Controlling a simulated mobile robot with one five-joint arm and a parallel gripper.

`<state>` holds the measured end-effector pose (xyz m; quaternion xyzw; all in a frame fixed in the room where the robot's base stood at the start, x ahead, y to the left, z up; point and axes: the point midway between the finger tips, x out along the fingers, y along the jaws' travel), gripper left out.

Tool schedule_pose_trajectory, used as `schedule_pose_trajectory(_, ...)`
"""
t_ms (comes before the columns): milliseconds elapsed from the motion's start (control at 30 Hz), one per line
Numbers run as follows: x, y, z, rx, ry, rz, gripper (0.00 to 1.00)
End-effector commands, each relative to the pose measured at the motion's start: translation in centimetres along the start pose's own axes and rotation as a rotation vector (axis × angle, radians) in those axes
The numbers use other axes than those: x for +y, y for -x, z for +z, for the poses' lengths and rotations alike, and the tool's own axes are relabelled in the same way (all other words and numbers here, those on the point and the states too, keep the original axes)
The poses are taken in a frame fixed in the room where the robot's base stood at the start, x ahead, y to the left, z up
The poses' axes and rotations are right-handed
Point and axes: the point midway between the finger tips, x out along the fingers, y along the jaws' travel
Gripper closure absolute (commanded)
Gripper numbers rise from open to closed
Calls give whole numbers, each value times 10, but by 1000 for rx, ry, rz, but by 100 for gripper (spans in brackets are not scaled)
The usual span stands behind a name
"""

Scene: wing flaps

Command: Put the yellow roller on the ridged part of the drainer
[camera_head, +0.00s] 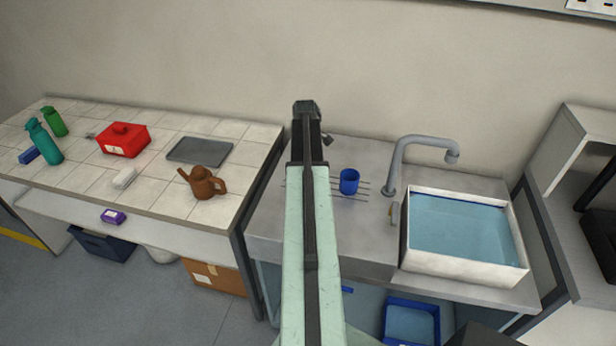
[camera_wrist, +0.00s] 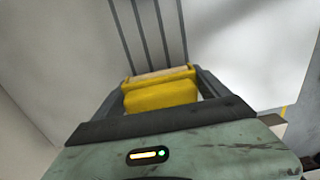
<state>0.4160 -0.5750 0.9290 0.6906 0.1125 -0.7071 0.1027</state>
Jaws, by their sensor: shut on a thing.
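The yellow roller (camera_wrist: 160,96) is between the two fingers of my gripper (camera_wrist: 164,84) in the wrist view, and the gripper is shut on it. A pale strip runs along its far edge. Beyond it, the dark parallel ridges (camera_wrist: 147,30) of the drainer show on a grey surface. I cannot tell the height of the roller above it. In the head view the steel drainer (camera_head: 280,213) is beside the sink, with its ridged part (camera_head: 360,196) partly hidden by my arm. The roller and the gripper's fingers are hidden there.
A blue cup (camera_head: 349,182) stands on the ridges just right of my arm. A grey tap (camera_head: 392,165) and a water-filled basin (camera_head: 405,243) are further right. A brown watering pot (camera_head: 204,184), a grey tray (camera_head: 198,151) and a red box (camera_head: 124,141) occupy the tiled counter at left.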

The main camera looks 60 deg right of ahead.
Motion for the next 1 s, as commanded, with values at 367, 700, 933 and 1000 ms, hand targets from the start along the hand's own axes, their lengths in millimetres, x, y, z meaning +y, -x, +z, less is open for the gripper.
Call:
schedule_pose_trajectory(367,0,-17,0,0,0,0,85)
schedule_pose_trajectory(700,0,-16,-1,0,1,0,0)
schedule_pose_trajectory(933,-1,0,-1,0,2,0,0)
schedule_pose_trajectory(1000,-1,12,-1,0,2,0,0)
